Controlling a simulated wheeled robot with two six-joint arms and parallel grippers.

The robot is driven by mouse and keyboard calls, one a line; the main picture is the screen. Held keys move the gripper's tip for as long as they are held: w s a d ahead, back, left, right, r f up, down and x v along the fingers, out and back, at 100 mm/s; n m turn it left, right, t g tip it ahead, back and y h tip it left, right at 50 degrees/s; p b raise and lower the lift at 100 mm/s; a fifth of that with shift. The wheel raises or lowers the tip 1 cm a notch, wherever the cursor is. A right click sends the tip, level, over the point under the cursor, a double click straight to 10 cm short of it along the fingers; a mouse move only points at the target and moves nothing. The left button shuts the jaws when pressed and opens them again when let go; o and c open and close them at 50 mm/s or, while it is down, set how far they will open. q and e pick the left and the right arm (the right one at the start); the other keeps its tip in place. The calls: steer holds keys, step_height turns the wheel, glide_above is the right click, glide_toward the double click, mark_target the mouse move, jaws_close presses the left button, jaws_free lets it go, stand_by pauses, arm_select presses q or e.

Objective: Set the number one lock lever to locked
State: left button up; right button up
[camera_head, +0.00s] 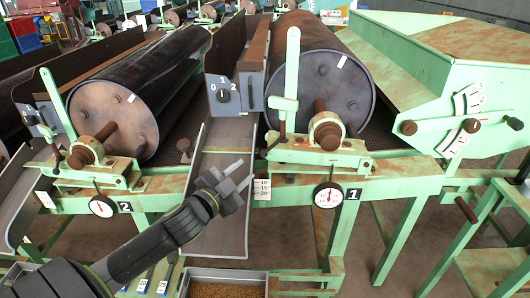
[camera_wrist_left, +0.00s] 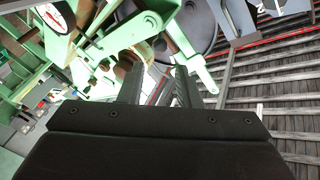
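The number 1 plate (camera_head: 353,194) marks the right-hand drum sorter in the head view. At its front, an upright pale green lever (camera_head: 291,80) stands left of the drum (camera_head: 318,80). A small dark-handled lever (camera_head: 282,132) sits near its foot; I cannot tell which one is the lock lever, and no locked marking is readable. My left gripper (camera_head: 241,175) is open and empty, in front of the grey chute, left of and below these levers. Its two fingers (camera_wrist_left: 160,88) stand apart in the left wrist view, with green machine parts beyond. My right gripper is not in view.
The grey chute (camera_head: 221,215) slopes down between the sorters to a grain tray (camera_head: 224,283). A round dial (camera_head: 327,195) and a scale plate (camera_head: 262,186) are on the green front beam. A selector box (camera_head: 235,92) stands above. Sorter number 2 (camera_head: 125,207) is at left.

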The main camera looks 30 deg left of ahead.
mark_target(262, 155)
arm_select(q)
steer(key=w+p, duration=0.1)
steer(key=w, duration=1)
steer(key=shift+w, duration=0.15)
steer(key=shift+c, duration=0.2)
jaws_close()
